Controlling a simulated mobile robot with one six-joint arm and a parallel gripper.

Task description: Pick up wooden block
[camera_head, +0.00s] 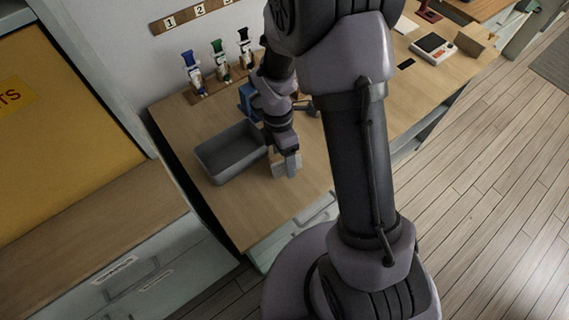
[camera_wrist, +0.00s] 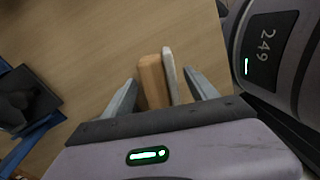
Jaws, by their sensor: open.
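The wooden block (camera_wrist: 151,80) is an orange-brown bar lying on the table in the wrist view. My gripper (camera_wrist: 160,78) is open, with one finger to each side of the block and a gap showing on the left. A thin whitish bar (camera_wrist: 170,74) lies close along the block's right side, also between the fingers. I cannot tell whether the two touch.
The open grey bin (camera_head: 213,165) stands just left of my gripper. Bottles with blue, green and black tops (camera_head: 219,62) stand in a rack at the back wall. A blue item with a black object (camera_wrist: 25,98) is at the left in the wrist view. The front tabletop (camera_head: 245,215) is clear.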

